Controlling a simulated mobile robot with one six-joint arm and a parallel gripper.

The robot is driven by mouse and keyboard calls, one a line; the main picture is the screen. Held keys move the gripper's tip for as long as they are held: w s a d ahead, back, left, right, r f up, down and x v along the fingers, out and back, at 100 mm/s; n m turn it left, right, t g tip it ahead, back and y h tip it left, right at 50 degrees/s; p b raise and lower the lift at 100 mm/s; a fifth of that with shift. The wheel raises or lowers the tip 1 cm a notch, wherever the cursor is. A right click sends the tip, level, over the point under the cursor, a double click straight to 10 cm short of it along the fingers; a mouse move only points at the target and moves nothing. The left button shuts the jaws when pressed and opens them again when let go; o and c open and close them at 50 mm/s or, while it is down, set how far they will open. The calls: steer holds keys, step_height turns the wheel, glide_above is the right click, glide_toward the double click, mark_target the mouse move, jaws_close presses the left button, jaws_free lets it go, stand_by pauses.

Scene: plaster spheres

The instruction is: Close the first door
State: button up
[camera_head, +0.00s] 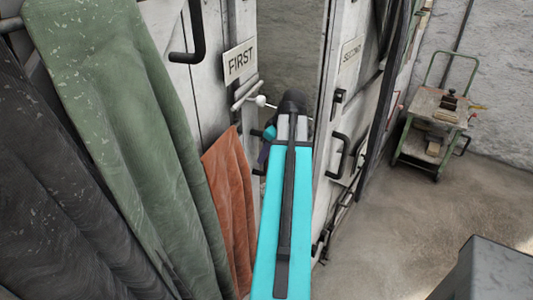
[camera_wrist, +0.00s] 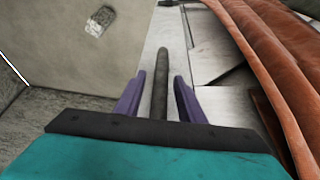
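The first door (camera_head: 215,85) is a worn white panel with a sign reading FIRST (camera_head: 240,60) at the left of the head view. A black bar handle (camera_head: 196,35) is on it, upper left. I cannot tell which handle this bar belongs to. In the head view my teal arm hides most of the gripper.
Green (camera_head: 120,130) and dark (camera_head: 50,190) cloths hang at the left, and an orange cloth (camera_head: 230,200) hangs close beside my arm. A green cart (camera_head: 430,130) stands at the right. The floor (camera_head: 400,230) before it is clear.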

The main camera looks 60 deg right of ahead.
steer(key=shift+r, duration=0.1)
steer(key=b+v, duration=0.3)
steer(key=v, duration=1)
steer(key=shift+r, duration=0.25)
steer(key=shift+s, duration=0.2)
stand_by(0.3)
